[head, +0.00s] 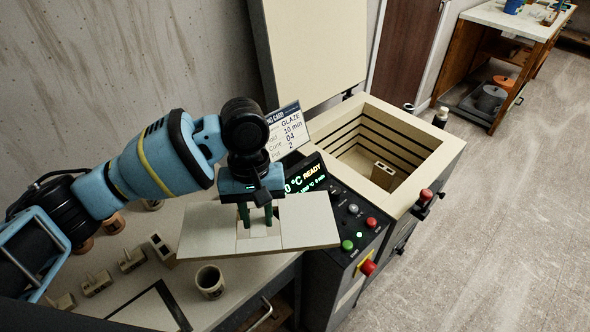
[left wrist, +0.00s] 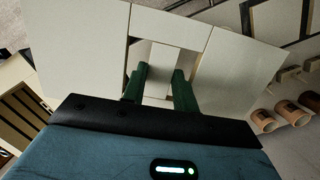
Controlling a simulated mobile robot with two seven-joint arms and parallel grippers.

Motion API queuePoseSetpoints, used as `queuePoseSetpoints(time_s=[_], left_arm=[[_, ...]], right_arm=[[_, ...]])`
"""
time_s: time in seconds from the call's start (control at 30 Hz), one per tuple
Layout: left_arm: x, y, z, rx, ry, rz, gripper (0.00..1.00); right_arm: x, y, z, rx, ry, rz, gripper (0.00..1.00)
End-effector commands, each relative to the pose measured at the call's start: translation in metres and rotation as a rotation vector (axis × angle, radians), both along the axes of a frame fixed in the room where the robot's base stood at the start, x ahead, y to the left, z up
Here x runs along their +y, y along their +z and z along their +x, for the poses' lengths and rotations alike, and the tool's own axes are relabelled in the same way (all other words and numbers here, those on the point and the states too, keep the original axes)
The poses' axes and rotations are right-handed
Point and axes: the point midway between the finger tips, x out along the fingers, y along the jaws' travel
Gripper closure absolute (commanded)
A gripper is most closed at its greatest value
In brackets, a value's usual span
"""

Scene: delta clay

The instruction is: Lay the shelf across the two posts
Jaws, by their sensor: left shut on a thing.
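The shelf (head: 308,220) is a flat, pale slab with a cut-out in its middle. My left gripper (head: 256,217) is shut on it at the cut-out and holds it above the table's right end, beside the kiln. In the left wrist view the shelf (left wrist: 235,70) spreads out beyond the green fingers (left wrist: 160,82). One post (head: 384,174), a pale block with slots, stands inside the open kiln (head: 430,150). I cannot make out a second post in the kiln; its near interior is hidden by the wall. My right gripper is not in view.
The kiln's raised lid (head: 315,45) stands behind. A mug (head: 210,281), a similar block (head: 161,249) and small pieces (head: 97,283) stand on the table (head: 235,308).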

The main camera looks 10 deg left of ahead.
Motion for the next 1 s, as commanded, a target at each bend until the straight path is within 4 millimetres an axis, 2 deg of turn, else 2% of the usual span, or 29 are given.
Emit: queuePoseSetpoints(time_s=[0.03, 0.1, 0.3, 1.0], left_arm=[[-0.013, 0.005, -0.007, -0.009, -0.057, -0.002, 1.00], [-0.026, 0.006, -0.017, -0.011, -0.119, -0.001, 1.00], [-0.044, 0.009, -0.032, -0.016, -0.217, 0.004, 1.00], [-0.046, 0.009, -0.034, -0.017, -0.227, 0.005, 1.00]], right_arm=[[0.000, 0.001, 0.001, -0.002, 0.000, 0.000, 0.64], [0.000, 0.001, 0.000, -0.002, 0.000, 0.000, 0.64], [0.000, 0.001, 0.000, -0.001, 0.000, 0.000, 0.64], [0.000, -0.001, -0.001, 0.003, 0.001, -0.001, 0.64]])
